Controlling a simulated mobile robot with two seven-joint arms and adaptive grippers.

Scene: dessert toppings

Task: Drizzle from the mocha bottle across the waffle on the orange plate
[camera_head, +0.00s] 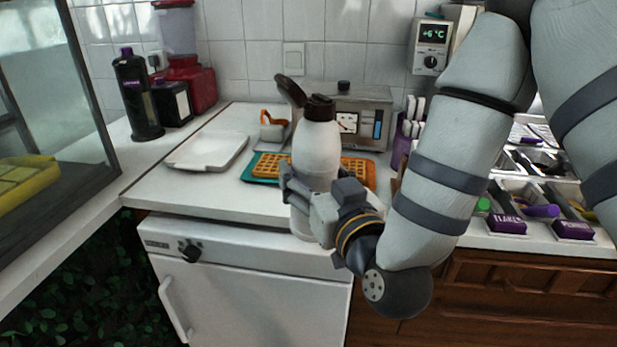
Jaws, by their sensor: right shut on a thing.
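My right gripper (296,192) is shut on a white bottle (316,148) with a dark brown cap, taken as the mocha bottle. The bottle is upright near the counter's front edge, its dark lid flipped up to the left. I cannot tell whether its base touches the counter. Behind it, waffle shows on both sides: a left part (268,163) on a teal surface (250,172) and a right part (357,169) with orange around it. The bottle hides the middle, so the orange plate's outline is unclear. My left gripper is not in view.
A white tray (207,151) lies to the left. A grey machine (352,105) stands behind the waffles. A black bottle (136,95) stands at the far left, and topping bins (535,195) are at the right. The front-left counter (190,190) is clear.

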